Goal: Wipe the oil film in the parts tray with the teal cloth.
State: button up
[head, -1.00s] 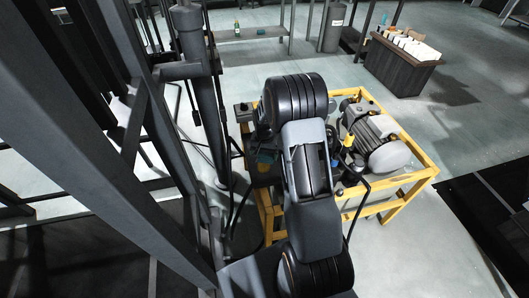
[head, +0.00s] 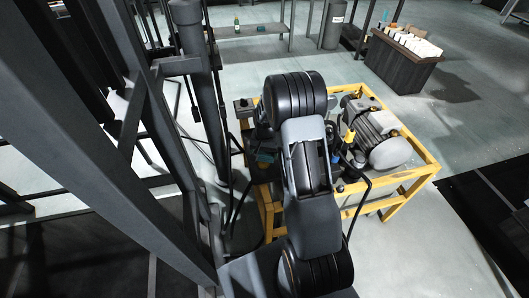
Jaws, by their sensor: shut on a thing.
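A small teal patch, which looks like the teal cloth (head: 265,157), shows just left of my arm, over the left part of the yellow-framed stand. Most of it is hidden by my arm. My gripper's fingers are hidden behind my own arm links, so their hold on the cloth does not show. The parts tray cannot be made out clearly; only a dark area shows around the cloth. No oil film can be told apart there.
The yellow frame (head: 419,160) carries a grey motor (head: 385,150) right of my arm, with black hoses and a yellow-topped part (head: 349,137) close by. A dark upright cylinder (head: 205,95) and steel beams stand to the left. A dark bin (head: 402,65) stands at the back right.

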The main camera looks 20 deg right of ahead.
aim_at(268, 173)
jog(key=shift+w+d+b, duration=0.15)
jog(key=shift+w+d, duration=0.05)
jog(key=shift+w, duration=1.05)
jog(key=shift+w+d+b, duration=0.1)
jog(key=shift+w+d, duration=0.1)
jog(key=shift+w, duration=1.05)
jog(key=shift+w+d+b, duration=0.15)
jog(key=shift+w+d, duration=0.05)
jog(key=shift+w, duration=1.05)
jog(key=shift+f+b, duration=0.6)
jog(key=shift+f, duration=0.3)
jog(key=shift+s, duration=0.1)
jog(key=shift+s+a+p, duration=0.2)
jog(key=shift+s+a, duration=0.05)
jog(key=shift+s, duration=0.85)
jog(key=shift+s+a+p, duration=0.15)
jog(key=shift+s+a, duration=0.05)
jog(key=shift+s, duration=0.85)
jog(key=shift+s+a+p, duration=0.15)
jog(key=shift+s+a, duration=0.1)
jog(key=shift+s, duration=0.9)
jog(key=shift+s+a+p, duration=0.15)
jog(key=shift+s+a, duration=0.05)
jog(key=shift+s, duration=0.95)
jog(key=shift+s+a, duration=0.25)
jog(key=shift+s, duration=0.9)
jog(key=shift+s+a, duration=0.25)
jog(key=shift+s, duration=0.9)
